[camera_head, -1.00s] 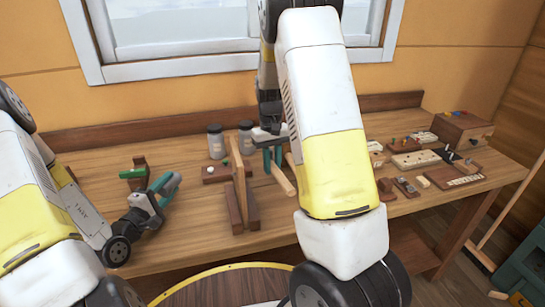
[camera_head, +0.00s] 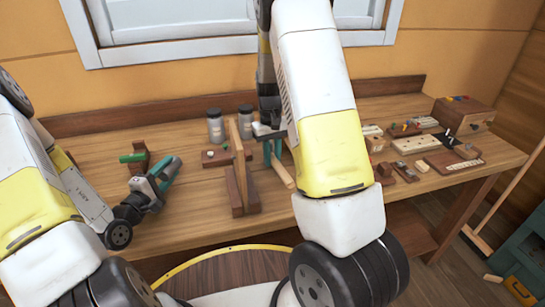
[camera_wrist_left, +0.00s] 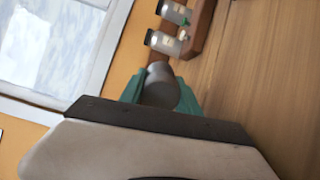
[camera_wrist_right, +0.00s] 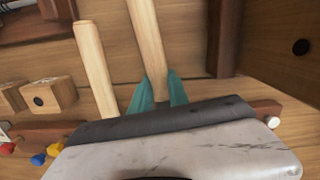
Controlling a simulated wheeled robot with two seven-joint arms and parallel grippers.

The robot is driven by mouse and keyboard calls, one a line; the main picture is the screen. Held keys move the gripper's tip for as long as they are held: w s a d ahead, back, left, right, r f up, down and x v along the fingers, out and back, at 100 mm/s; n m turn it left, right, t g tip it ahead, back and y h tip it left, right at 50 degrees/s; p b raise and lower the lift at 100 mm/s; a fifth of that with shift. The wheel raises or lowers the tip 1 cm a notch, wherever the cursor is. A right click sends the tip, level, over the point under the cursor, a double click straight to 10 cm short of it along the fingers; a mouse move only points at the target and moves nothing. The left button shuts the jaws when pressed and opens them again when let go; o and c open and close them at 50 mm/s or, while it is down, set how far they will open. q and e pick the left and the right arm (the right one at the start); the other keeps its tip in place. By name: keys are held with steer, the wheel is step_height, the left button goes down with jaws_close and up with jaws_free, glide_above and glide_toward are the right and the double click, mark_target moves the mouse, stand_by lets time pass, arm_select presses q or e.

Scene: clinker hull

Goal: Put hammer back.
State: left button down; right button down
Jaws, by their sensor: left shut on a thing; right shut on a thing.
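My right gripper (camera_head: 272,150) is shut on a pale wooden handle (camera_head: 283,173), above the middle of the bench. In the right wrist view the handle (camera_wrist_right: 148,38) runs between the teal fingertips and away from them. The head at the other end of this handle is not clear, so I cannot confirm it is the hammer. My left gripper (camera_head: 165,176) is shut on a grey rounded thing, above the left part of the bench. In the left wrist view this grey thing (camera_wrist_left: 160,88) shows between the teal fingers.
A second pale handle (camera_wrist_right: 96,68) lies beside the held one. An upright wooden stand (camera_head: 240,192) is left of my right gripper. Two jars (camera_head: 215,126) stand behind it. A brown block with a green piece (camera_head: 133,157) is near my left gripper. Small wooden items fill the right side.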

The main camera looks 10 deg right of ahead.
steer(key=shift+f, duration=0.25)
steer(key=c, duration=1.2)
jaws_free()
steer(key=shift+f, duration=0.1)
steer(key=shift+r, duration=4.05)
steer(key=shift+r, duration=0.1)
